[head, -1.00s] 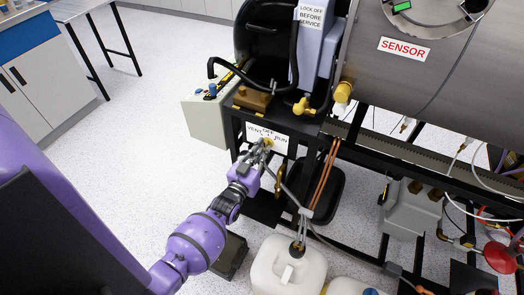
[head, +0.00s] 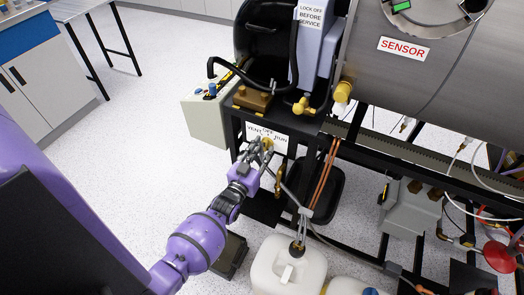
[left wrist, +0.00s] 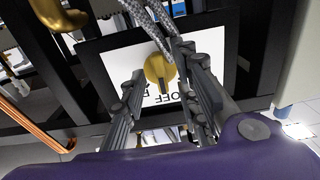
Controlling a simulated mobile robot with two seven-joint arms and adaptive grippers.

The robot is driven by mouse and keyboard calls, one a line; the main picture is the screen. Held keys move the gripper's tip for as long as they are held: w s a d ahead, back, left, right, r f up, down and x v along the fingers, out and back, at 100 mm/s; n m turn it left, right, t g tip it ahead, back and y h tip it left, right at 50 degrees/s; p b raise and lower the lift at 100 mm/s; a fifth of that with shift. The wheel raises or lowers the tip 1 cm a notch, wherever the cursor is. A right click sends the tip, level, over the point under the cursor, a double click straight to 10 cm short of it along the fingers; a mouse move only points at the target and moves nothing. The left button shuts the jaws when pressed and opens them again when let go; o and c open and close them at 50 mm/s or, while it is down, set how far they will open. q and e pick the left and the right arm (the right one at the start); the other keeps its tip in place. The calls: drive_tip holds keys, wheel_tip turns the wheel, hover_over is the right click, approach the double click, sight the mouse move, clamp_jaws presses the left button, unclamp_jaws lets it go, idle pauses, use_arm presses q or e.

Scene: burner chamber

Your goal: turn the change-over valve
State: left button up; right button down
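The change-over valve (head: 268,142) is a round brass knob on a white plate (head: 283,146) lettered VENT, OFF and RUN. The left wrist view shows its knob (left wrist: 158,68) close up, with a dark slot toward the upside-down OFF lettering. My left gripper (head: 262,148) is at the plate, in front of the knob. In the left wrist view, the fingers of my left gripper (left wrist: 165,75) stand apart on either side of the knob. I cannot tell whether they touch it. The fingers hide part of the plate. My right gripper is in neither view.
Braided hoses (left wrist: 160,25) run close beside the knob and fingers. Copper pipes (head: 325,178) descend right of the plate. A white jug (head: 288,268) stands below. A grey control box (head: 207,120) is at the left, with open floor (head: 130,150) beyond.

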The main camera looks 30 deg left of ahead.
use_arm(q)
drive_tip(key=shift+s, duration=0.1)
drive_tip(key=s, duration=1.1)
drive_tip(key=shift+s+d, duration=0.35)
drive_tip(key=shift+s, duration=0.05)
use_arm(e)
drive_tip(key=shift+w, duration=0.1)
